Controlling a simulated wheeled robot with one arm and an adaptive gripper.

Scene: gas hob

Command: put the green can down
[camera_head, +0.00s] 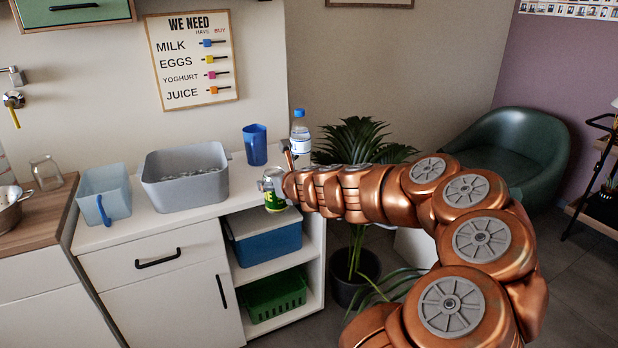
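The green can (274,194) has a silver top and a yellow-and-green side. It is upright at the right end of the white counter (225,215), near the front edge. I cannot tell whether its base touches the counter. My gripper (281,178) reaches in from the right, at the upper part of the can, and appears shut on it. One dark finger shows behind the can; the other finger and the exact contact are hard to make out.
A blue cup (255,145) and a water bottle (300,133) stand behind the can. A grey tub (186,178) and a light-blue container (104,194) stand to the left. Bare counter lies in front of the tub. A plant (358,145) is to the right.

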